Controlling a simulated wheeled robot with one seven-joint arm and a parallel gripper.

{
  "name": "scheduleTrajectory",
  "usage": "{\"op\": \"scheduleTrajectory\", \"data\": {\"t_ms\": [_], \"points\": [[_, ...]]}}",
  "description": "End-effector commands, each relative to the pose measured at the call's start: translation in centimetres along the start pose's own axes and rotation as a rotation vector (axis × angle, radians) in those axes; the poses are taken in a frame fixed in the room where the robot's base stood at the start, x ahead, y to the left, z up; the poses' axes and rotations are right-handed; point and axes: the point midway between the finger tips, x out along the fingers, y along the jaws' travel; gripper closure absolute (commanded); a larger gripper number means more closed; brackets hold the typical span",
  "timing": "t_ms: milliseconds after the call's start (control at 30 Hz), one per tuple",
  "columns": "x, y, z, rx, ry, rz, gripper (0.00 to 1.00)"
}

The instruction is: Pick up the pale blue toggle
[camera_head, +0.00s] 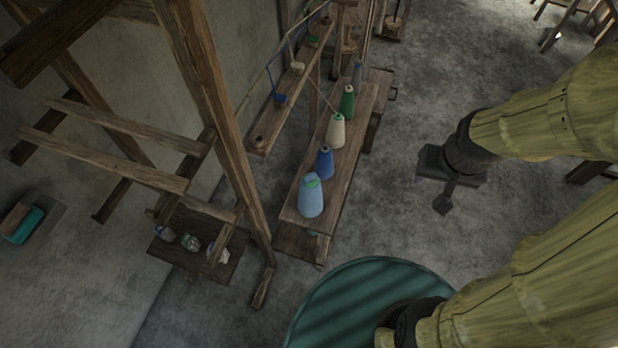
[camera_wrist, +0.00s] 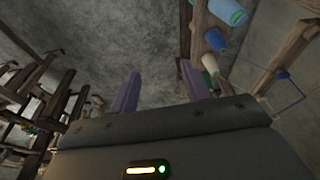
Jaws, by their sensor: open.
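The only pale blue thing I can make out is a cone-shaped piece (camera_head: 311,202) with a green top, standing at the near end of a narrow wooden bench (camera_head: 333,178). No separate small pale blue toggle can be told apart. In the wrist view the pale blue piece (camera_wrist: 222,8) is cut off by the top edge. My gripper (camera_head: 443,203) hangs over bare floor, well to the right of the bench. Its two purple-grey fingers are apart and empty in the wrist view (camera_wrist: 157,90).
A dark blue cone (camera_head: 325,163), a cream cone (camera_head: 336,132) and a green cone (camera_head: 347,102) stand in line behind it. A rail (camera_head: 262,140) with a small blue piece (camera_head: 280,99) runs left of the bench. A wooden frame post (camera_head: 225,125) rises further left. The floor (camera_head: 400,215) between is clear.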

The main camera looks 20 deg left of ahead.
Motion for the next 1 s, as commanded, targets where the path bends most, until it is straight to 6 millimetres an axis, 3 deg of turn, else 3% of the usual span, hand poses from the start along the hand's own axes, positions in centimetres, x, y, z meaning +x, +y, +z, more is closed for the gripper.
{"op": "scheduleTrajectory", "data": {"t_ms": [167, 400, 600, 767, 867, 1000], "points": [[3.3, -3.7, -3.3, 0.009, 0.092, -0.059, 0.53], [10.3, -14.1, -10.1, 0.084, 0.336, -0.157, 0.53], [15.9, -22.3, -12.5, 0.175, 0.532, -0.156, 0.53], [20.3, -27.7, -11.4, 0.243, 0.677, -0.093, 0.53], [22.8, -30.4, -9.4, 0.278, 0.767, -0.029, 0.53], [26.1, -33.3, -4.9, 0.312, 0.890, 0.089, 0.53]]}}
